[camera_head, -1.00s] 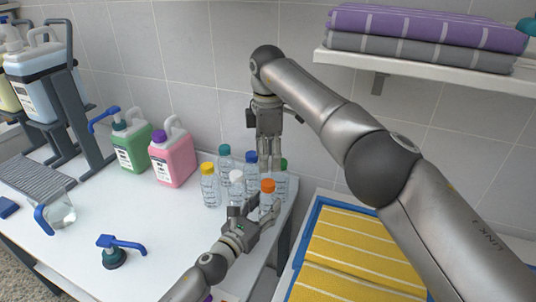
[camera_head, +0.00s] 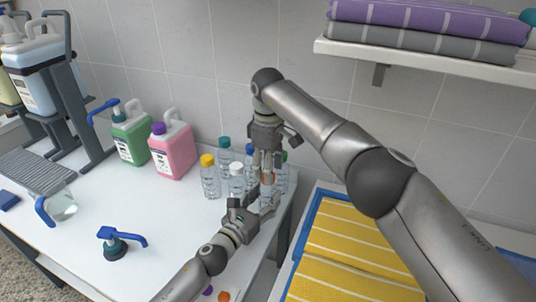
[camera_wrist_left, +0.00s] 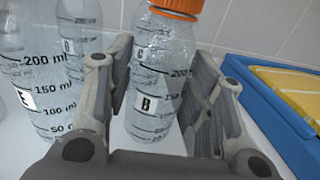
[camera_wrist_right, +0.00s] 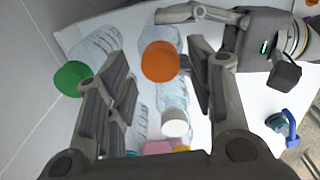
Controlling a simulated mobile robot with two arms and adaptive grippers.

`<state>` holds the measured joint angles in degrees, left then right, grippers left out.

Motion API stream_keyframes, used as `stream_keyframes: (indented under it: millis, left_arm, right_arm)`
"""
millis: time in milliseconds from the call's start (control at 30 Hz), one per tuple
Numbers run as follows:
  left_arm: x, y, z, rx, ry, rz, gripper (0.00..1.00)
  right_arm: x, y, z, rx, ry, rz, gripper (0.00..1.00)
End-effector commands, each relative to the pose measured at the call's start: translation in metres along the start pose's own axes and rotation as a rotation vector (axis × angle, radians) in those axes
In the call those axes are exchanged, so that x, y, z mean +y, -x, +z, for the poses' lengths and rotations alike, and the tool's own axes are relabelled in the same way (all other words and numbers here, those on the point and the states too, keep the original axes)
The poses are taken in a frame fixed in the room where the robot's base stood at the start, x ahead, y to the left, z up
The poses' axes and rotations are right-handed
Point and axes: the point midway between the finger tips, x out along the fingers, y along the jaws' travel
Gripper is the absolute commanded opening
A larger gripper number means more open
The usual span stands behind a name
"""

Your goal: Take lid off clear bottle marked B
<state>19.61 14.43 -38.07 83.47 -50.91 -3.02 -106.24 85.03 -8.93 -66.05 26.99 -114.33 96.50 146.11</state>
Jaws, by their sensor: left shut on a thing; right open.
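The clear bottle marked B (camera_wrist_left: 155,85) stands upright with its orange lid (camera_wrist_left: 178,6) on. My left gripper (camera_head: 262,203) is shut on the bottle's body from the side, and its fingers flank the B label in the left wrist view. My right gripper (camera_head: 267,174) points straight down over the bottle. Its fingers are open on either side of the orange lid, which shows between them in the right wrist view (camera_wrist_right: 160,62). In the head view the right fingers partly hide the lid, and the left gripper hides part of the bottle.
Close around stand other clear bottles with yellow (camera_head: 207,160), white (camera_head: 236,169), teal (camera_head: 224,143), blue (camera_head: 249,149) and green (camera_wrist_right: 72,78) lids. Pink (camera_head: 172,150) and green (camera_head: 131,135) jugs stand behind to the left. A blue-handled pump (camera_head: 116,245) lies on the clear table front.

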Motion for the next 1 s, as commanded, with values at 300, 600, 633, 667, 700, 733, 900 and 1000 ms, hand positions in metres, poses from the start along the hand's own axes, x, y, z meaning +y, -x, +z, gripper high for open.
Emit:
stream_keyframes:
  millis: [300,600,633,667,700,733,900,1000]
  left_arm:
    - [0.000,0.000,-0.001,0.002,0.000,0.000,0.00]
    - [0.000,0.000,-0.001,0.002,0.000,0.000,0.00]
    - [0.000,0.000,-0.001,0.002,0.000,0.000,0.00]
    - [0.000,0.000,-0.001,0.002,0.000,0.000,0.00]
    - [0.000,0.000,-0.001,0.002,0.000,0.000,0.00]
    - [0.000,0.000,-0.001,0.002,0.000,0.000,0.00]
    - [0.000,0.000,-0.001,0.002,0.000,0.000,0.00]
    - [0.000,0.000,-0.001,0.002,0.000,0.000,0.00]
  right_arm:
    - [0.000,-0.016,0.000,0.000,0.002,0.001,0.50]
    - [0.000,-0.016,0.000,0.000,0.002,0.001,0.32]
    - [0.000,-0.016,0.000,0.000,0.002,0.001,0.28]
    - [0.000,-0.016,0.000,0.000,0.002,0.001,0.24]
    - [0.000,-0.016,0.000,0.000,0.002,0.001,0.19]
    - [0.000,-0.016,0.000,0.000,0.002,0.001,0.15]
    - [0.000,-0.016,0.000,0.000,0.005,0.001,0.02]
    - [0.000,-0.016,0.000,0.000,0.048,0.002,0.02]
